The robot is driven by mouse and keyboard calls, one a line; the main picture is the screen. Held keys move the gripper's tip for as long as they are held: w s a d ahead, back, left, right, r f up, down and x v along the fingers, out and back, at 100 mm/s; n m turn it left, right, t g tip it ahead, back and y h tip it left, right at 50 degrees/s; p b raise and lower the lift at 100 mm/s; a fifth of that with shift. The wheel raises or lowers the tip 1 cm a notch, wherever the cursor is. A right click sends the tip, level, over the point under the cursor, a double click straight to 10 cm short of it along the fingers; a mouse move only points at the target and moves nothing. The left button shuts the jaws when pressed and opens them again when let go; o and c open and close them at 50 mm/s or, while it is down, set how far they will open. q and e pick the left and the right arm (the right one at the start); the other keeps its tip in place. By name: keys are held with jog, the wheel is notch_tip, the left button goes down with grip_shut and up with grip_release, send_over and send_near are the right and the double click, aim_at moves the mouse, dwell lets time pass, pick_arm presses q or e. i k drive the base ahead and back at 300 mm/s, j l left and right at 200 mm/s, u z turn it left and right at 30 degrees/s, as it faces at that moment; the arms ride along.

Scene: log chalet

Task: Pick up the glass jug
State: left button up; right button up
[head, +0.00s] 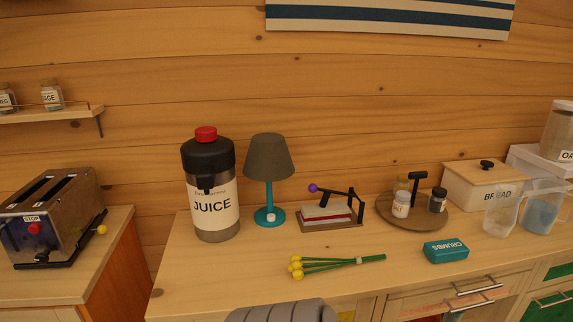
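A clear, see-through jug (501,214) stands at the right end of the wooden counter, in front of the bread box. It looks empty. Right beside it is a second clear vessel (541,214) with bluish contents and what looks like a handle on its right. The two overlap in the picture, so I cannot tell whether they touch. Neither of my grippers shows in the head view.
A toaster (50,220) stands left.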

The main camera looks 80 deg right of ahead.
aim_at(541, 211)
jog(key=z, duration=4.35)
jog(key=i+l, duration=0.1)
